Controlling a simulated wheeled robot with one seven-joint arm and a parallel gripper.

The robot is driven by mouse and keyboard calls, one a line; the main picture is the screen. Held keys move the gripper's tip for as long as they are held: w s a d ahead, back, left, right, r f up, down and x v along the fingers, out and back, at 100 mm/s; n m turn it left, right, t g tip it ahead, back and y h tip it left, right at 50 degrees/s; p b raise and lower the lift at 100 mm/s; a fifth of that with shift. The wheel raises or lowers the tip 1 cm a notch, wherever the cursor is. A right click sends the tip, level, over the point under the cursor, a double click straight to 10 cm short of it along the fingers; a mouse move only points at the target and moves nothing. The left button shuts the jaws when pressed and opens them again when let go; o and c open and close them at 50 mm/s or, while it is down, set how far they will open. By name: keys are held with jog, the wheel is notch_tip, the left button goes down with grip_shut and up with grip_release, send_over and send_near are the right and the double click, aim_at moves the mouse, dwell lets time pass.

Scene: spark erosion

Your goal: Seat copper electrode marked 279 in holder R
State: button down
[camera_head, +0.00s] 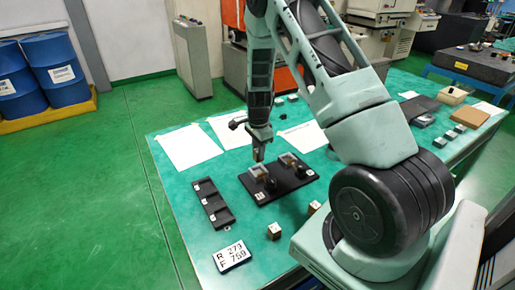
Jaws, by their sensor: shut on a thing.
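A card (231,256) at the near left of the table reads R 279 and F 759. White labels sit on the plate's near edge, too small to read surely. My gripper (258,148) points down just above the left holder. It is shut on a small copper-coloured block (257,155), taken as the electrode. Its marking is not readable. I cannot tell whether the block touches the holder.
A black tray (211,203) with compartments lies left of the plate. White sheets (187,147) lie behind. Several small blocks and a box (452,96) are at the far right. My arm hides the table's middle right.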

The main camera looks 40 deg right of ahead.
jog(key=shift+f+b, duration=2.1)
jog(key=shift+f, duration=1)
jog(key=shift+f, duration=0.2)
jog(key=c, duration=1)
grip_release()
jog(key=shift+c, duration=0.2)
jog(key=shift+r, duration=0.1)
notch_tip(320, 180, up, 17)
jog(key=b, duration=0.2)
jog(key=shift+r, duration=0.15)
